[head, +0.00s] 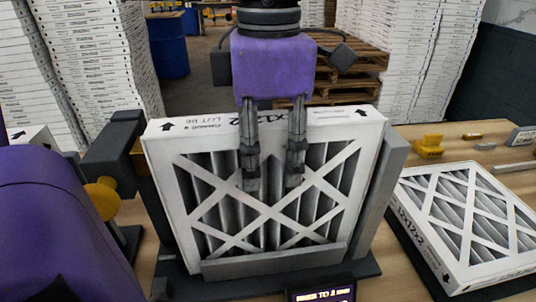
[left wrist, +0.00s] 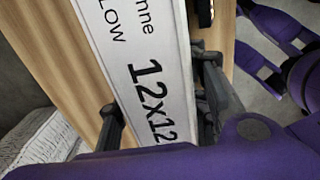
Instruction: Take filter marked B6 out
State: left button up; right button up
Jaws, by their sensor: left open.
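A white-framed pleated filter (head: 208,135) with X-shaped cardboard struts stands upright in a grey holder (head: 275,265). Its top edge carries printed arrows, a size and a lot mark too small to read surely as B6. My left gripper (head: 272,183) points down with its two dark fingers apart, overlapping the filter's front in the head view. In the left wrist view the filter's printed edge (left wrist: 140,60), reading 12x12, runs between the fingers of my left gripper (left wrist: 162,100). I cannot tell whether they touch it. My right gripper is in neither view.
Another filter (head: 440,265) lies flat on the table at right. A yellow object (head: 428,145) and small parts sit behind it. A black bracket with a yellow knob (head: 103,197) stands left of the holder. A small display (head: 322,293) is in front. Tall box stacks and pallets stand behind.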

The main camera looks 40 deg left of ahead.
aim_at(268, 118)
pick_arm(q)
jog(key=shift+r+p, duration=0.35)
jog(key=shift+r, duration=0.6)
jog(key=shift+r+p, duration=0.6)
jog(key=shift+r, duration=1.5)
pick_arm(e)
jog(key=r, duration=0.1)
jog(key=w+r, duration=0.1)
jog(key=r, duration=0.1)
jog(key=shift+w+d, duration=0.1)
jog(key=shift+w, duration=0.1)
pick_arm(q)
jog(key=o, duration=0.6)
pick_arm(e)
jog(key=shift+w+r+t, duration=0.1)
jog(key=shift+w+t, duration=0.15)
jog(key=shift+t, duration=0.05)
